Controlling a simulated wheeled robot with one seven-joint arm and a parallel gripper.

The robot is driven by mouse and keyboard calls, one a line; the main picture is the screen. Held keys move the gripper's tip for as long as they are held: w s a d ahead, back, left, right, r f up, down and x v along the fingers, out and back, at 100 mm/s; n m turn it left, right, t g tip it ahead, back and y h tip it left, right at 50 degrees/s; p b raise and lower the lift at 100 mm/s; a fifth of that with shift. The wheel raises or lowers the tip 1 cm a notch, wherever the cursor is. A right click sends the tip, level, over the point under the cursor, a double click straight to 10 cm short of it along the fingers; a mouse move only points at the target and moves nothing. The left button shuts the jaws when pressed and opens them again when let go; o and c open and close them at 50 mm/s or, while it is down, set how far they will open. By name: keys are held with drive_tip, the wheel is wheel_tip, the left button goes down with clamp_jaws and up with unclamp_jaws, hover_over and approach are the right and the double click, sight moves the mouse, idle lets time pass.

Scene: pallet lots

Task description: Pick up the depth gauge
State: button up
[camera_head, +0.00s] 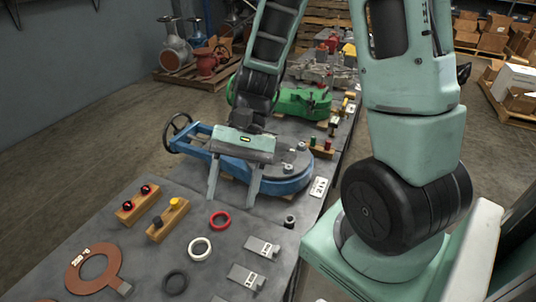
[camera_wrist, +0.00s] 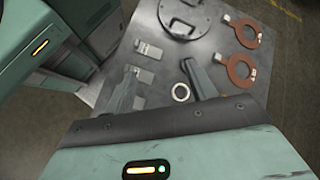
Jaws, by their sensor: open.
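No thing in either view is clearly recognisable as the depth gauge. Two small flat grey metal pieces with pale labelled faces lie on the grey table: one (camera_head: 262,247) farther back and one (camera_head: 246,277) nearer. They also show in the wrist view, one (camera_wrist: 149,50) above the other (camera_wrist: 144,75), left of centre. My gripper (camera_head: 232,206) is open and empty, its fingers pointing down in front of the blue valve body. In the wrist view its two fingers (camera_wrist: 160,68) are spread apart, with a white ring (camera_wrist: 181,92) showing between them.
The blue valve body (camera_head: 285,185) with a handwheel stands behind my gripper. A red ring (camera_head: 220,220), a black ring (camera_head: 174,282), wooden blocks with knobs (camera_head: 168,219), a brown ring plate (camera_head: 75,282) and a small dark cylinder (camera_head: 290,221) lie around.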

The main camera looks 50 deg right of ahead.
drive_tip(key=w+d+f+m+t+y+b, duration=0.2)
drive_tip(key=w+d+f+m+t+y, duration=0.15)
drive_tip(key=d+m+t, duration=0.35)
drive_tip(key=w+d+f+m+t+y+b, duration=0.2)
drive_tip(key=w+d+f+m+t+b, duration=0.15)
drive_tip(key=d+m, duration=0.45)
drive_tip(key=s+d+f+m+t+h+b, duration=0.1)
drive_tip(key=d+f+m+t+h, duration=0.3)
drive_tip(key=d, duration=0.5)
drive_tip(key=s+d+f+m+t+h+b, duration=0.15)
drive_tip(key=d+m+t+h, duration=0.25)
drive_tip(key=d+m+t, duration=0.45)
drive_tip(key=w+a, duration=0.1)
drive_tip(key=w, duration=0.2)
drive_tip(key=w+n+g, duration=0.1)
drive_tip(key=w, duration=0.3)
drive_tip(key=w+a+n, duration=0.1)
drive_tip(key=w, duration=0.3)
drive_tip(key=shift+w+a+f+g, duration=0.15)
drive_tip(key=shift+a+f+g, duration=0.05)
drive_tip(key=shift+a+g, duration=0.1)
drive_tip(key=shift+b+x, duration=0.3)
drive_tip(key=shift+x, duration=2.35)
drive_tip(key=shift+f, duration=0.15)
clamp_jaws()
